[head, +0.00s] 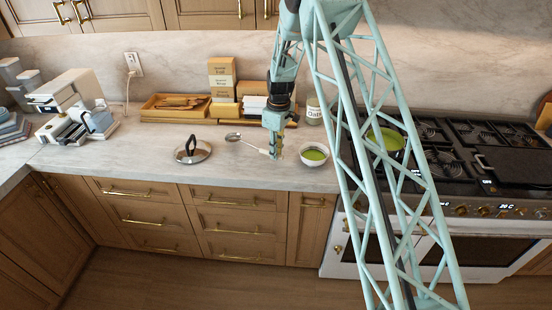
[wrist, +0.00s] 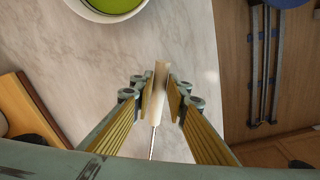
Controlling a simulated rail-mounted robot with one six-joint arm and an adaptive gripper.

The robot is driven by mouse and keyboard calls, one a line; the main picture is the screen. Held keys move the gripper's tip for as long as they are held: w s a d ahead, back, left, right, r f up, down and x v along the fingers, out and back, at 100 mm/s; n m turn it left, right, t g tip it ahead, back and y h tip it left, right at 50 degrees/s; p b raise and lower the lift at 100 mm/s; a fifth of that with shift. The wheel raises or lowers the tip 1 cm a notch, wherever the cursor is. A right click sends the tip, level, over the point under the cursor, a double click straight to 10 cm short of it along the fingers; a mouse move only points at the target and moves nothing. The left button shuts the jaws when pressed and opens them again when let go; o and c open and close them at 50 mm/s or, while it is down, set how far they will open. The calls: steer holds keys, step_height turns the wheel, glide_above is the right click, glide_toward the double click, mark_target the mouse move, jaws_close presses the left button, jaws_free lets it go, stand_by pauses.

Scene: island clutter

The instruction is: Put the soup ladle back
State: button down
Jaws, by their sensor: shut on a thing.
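The soup ladle (head: 233,137) has a silver bowl and a pale handle; its bowl end is over the counter, left of my gripper (head: 275,150). In the wrist view my gripper (wrist: 160,105) is shut on the pale handle (wrist: 158,95) near its end, and the thin metal shaft runs down behind the gripper body. The ladle is low at the counter; I cannot tell whether it touches. A white bowl (head: 314,163) of green soup stands just right of my gripper. A pot with green soup (head: 388,139) sits on the stove, partly behind my arm.
A pot lid (head: 193,151) lies left of the ladle. A wooden tray (head: 170,114), stacked boxes (head: 222,79) and a jar (head: 313,112) line the back wall. A white machine (head: 75,105) stands far left. The counter's front strip (head: 110,163) is clear.

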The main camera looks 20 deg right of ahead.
steer(key=shift+f+p, duration=0.3)
steer(key=shift+f, duration=1.45)
steer(key=c, duration=2.5)
jaws_free()
steer(key=shift+c, duration=0.2)
steer(key=shift+r, duration=0.15)
steer(key=shift+s+d+r+b, duration=0.15)
steer(key=shift+r+b, duration=0.15)
steer(key=shift+r, duration=2.75)
steer(key=shift+s+r+b, duration=0.15)
steer(key=shift+r+b, duration=0.15)
steer(key=shift+r, duration=2.7)
